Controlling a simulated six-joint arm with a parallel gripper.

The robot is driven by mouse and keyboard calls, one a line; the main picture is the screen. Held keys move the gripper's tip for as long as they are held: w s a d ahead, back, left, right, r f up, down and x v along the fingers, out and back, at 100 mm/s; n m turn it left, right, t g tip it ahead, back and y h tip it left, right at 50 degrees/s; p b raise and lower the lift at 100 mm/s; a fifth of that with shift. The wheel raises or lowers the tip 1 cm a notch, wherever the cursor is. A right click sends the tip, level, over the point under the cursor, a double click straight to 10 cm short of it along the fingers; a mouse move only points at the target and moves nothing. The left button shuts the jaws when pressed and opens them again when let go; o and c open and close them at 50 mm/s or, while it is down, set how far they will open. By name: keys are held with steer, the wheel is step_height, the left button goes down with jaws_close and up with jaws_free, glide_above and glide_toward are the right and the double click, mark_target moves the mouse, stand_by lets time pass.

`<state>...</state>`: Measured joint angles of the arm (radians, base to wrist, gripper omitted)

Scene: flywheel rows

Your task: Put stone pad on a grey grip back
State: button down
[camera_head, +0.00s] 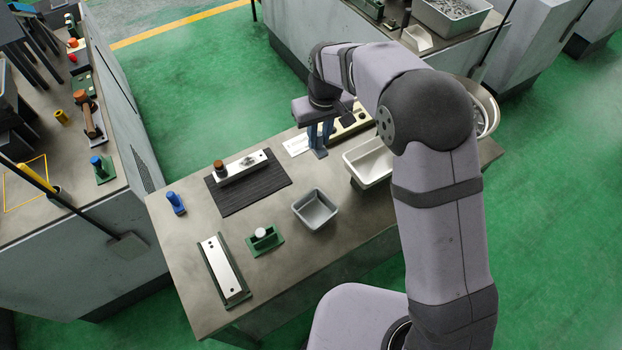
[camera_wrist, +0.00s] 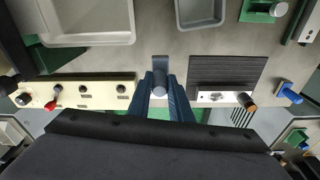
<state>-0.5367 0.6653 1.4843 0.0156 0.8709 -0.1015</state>
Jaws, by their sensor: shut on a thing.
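My gripper (camera_head: 321,133) is at the back of the table, between the black ribbed mat and the cream panel, pointing down. In the wrist view, its two blue fingers (camera_wrist: 160,92) are shut on the grey grip of the stone pad (camera_wrist: 160,63). The pad's flat grey end also shows below the fingers in the head view (camera_head: 319,154). I cannot tell whether it touches the table. The fingers hide part of the grip.
The black mat (camera_head: 250,194) bears a white plate (camera_head: 243,168) with a brown grip. A blue-gripped tool (camera_head: 176,203), green holder (camera_head: 264,241), green-framed bar (camera_head: 222,268), grey bin (camera_head: 314,209), white tray (camera_head: 368,162) and cream panel (camera_wrist: 85,90) stand around. Bare tabletop lies between mat and bin.

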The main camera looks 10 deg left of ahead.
steer(key=shift+s+a+f+p, duration=0.25)
steer(key=shift+f+p, duration=0.3)
steer(key=shift+f, duration=1.3)
steer(key=shift+s+a+f+p, duration=0.25)
steer(key=shift+f+p, duration=0.25)
steer(key=shift+f, duration=1.35)
steer(key=shift+s+a+f+p, duration=0.15)
steer(key=shift+a+f+p, duration=0.3)
steer(key=shift+f, duration=1.4)
steer(key=shift+d, duration=0.15)
steer(key=shift+f, duration=0.15)
steer(key=c, duration=1.6)
jaws_free()
steer(key=r+b, duration=0.1)
steer(key=r, duration=0.3)
steer(key=r+b, duration=0.1)
steer(key=r, duration=0.3)
steer(key=s+d+r+b, duration=0.1)
steer(key=r, duration=0.3)
steer(key=shift+s+r, duration=0.1)
steer(key=shift+r, duration=0.05)
